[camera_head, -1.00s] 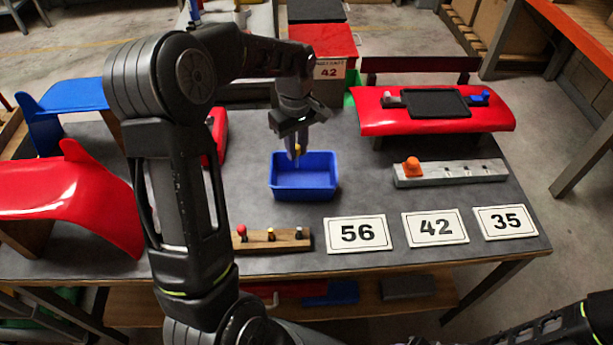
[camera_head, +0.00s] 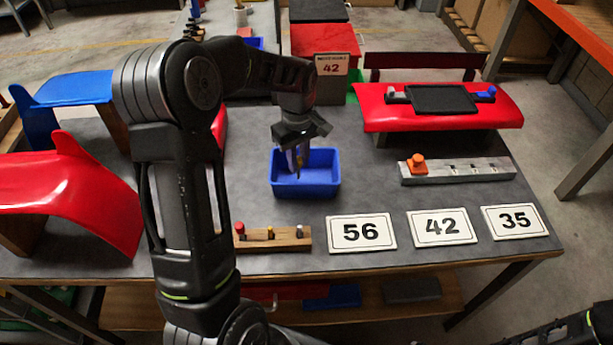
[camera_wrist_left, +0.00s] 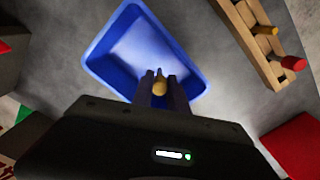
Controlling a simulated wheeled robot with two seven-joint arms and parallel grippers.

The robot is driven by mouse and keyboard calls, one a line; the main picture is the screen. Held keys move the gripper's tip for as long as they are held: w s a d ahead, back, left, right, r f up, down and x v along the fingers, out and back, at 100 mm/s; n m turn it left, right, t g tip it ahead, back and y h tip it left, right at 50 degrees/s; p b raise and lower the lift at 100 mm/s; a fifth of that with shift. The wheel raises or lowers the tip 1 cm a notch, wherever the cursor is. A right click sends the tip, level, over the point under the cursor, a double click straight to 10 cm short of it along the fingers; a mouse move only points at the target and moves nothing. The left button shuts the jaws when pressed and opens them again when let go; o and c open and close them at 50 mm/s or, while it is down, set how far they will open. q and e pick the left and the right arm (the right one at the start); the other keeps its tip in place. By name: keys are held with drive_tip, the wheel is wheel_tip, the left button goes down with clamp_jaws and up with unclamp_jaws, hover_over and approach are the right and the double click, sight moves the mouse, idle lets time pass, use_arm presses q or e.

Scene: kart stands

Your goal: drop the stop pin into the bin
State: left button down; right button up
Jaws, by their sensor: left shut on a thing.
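The blue bin (camera_head: 328,188) is an open tray standing on the grey table, and it also shows in the left wrist view (camera_wrist_left: 103,62). My left gripper (camera_head: 297,168) points down over the bin's left part, with its fingertips inside the bin's outline. The rest of the pin is hidden. I cannot tell whether the pin touches the bin floor.
A wooden block (camera_head: 285,241) with several pegs stands in front of the bin. Number cards 56 (camera_head: 361,233), 42 (camera_head: 442,227) and 35 (camera_head: 516,222) lie to its right. A grey rail (camera_head: 470,171) with an orange knob and a red panel (camera_head: 400,121) stand further right.

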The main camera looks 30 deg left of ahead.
use_arm(q)
drive_tip(key=c, duration=1.2)
unclamp_jaws()
drive_tip(key=shift+c, duration=0.2)
drive_tip(key=shift+r, duration=0.15)
wheel_tip(320, 180, up, 8)
drive_tip(key=shift+f+b, duration=0.2)
drive_tip(key=shift+b, duration=0.3)
